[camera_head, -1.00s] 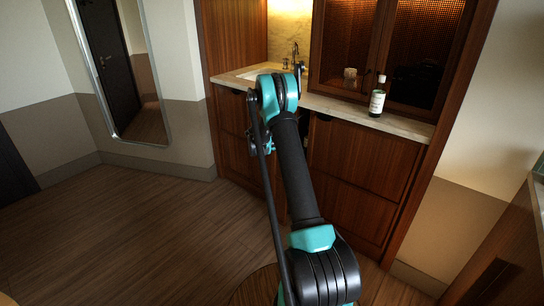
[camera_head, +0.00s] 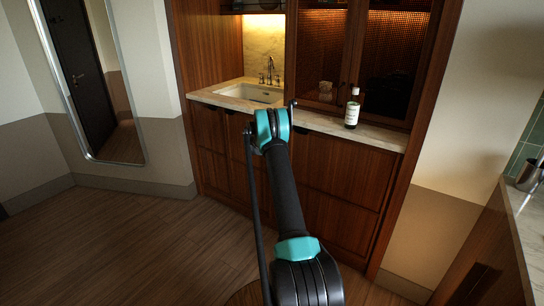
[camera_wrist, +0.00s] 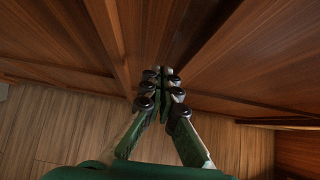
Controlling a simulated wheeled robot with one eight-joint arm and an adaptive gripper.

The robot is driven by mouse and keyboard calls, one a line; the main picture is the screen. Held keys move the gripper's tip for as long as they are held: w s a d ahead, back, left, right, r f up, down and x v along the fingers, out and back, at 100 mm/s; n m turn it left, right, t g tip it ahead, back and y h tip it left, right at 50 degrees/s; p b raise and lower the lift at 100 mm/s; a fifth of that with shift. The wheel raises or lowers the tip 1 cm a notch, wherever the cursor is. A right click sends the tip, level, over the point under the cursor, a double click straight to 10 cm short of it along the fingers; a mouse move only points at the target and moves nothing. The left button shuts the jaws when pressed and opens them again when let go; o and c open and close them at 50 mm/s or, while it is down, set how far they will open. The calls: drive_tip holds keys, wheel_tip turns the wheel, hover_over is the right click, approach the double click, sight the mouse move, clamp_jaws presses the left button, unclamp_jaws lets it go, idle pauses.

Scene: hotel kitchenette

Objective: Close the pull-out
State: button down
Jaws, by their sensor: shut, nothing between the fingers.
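The wooden lower cabinet fronts (camera_head: 335,165) stand under the counter in the head view. I cannot pick out the pull-out for sure there, because my arm covers the middle of the fronts. The fronts that show look about flush. My gripper is hidden behind the arm in the head view. In the wrist view my gripper (camera_wrist: 160,82) is shut and empty, its fingertips together close to wooden panels (camera_wrist: 235,50). An upright panel edge (camera_wrist: 107,45) runs left of the fingertips. I cannot tell whether the fingertips touch the wood.
A bottle (camera_head: 352,108) stands on the counter (camera_head: 375,134), with a sink (camera_head: 250,93) to the left. A mirror (camera_head: 90,80) leans at the left wall. Open wooden floor (camera_head: 100,240) lies at left. Another counter (camera_head: 520,215) is at the right edge.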

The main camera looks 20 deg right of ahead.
drive_tip(key=shift+w+d+r, duration=0.1)
drive_tip(key=shift+w+d, duration=0.3)
drive_tip(key=shift+d, duration=0.2)
drive_tip(key=shift+w+d, duration=0.4)
drive_tip(key=shift+d, duration=0.15)
drive_tip(key=shift+d, duration=0.1)
